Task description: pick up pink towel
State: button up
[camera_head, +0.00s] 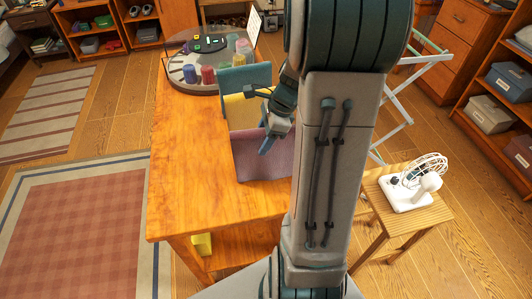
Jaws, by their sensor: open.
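The pink towel (255,158) is a mauve-pink sheet at the right edge of the wooden table (190,150). Its right part is hidden behind my arm. My gripper (266,146) is over the upper part of the towel, with its dark blue fingers pointing down and left. It is open; whether a finger touches the towel cannot be told. Just behind the pink towel are a yellow towel (238,112) and a blue towel (245,77), both partly covered by my arm or each other.
A round tray (190,84) with several coloured containers stands at the table's back. A small stool (420,222) with a white device (405,193) is at the right, near a white folding rack (391,125). The table's front left is clear.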

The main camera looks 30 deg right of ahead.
jog(key=shift+f, duration=0.25)
jog(key=shift+c, duration=0.2)
grip_shut()
